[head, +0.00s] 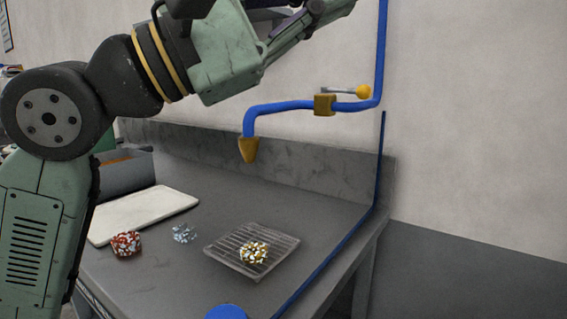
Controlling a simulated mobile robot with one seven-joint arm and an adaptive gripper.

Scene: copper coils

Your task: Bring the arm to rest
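My arm rises at the left of the head view and bends over to the right, high above the worktop. Its far end, with what looks like my gripper (315,20), is at the top edge and partly cut off. The fingertips do not show clearly, so I cannot tell whether it is open or shut. I see nothing held in the part that shows. The gripper is well above the counter (190,275) and apart from everything on it.
A wire-rack tray (287,248) holds a yellow-and-white piece (253,252). A red-and-white piece (126,244) and a pale blue cluster (184,233) lie left of it. A white board (165,205) and grey bin (125,177) stand behind. A blue pipe (285,106) with brass nozzle (248,149) overhangs.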

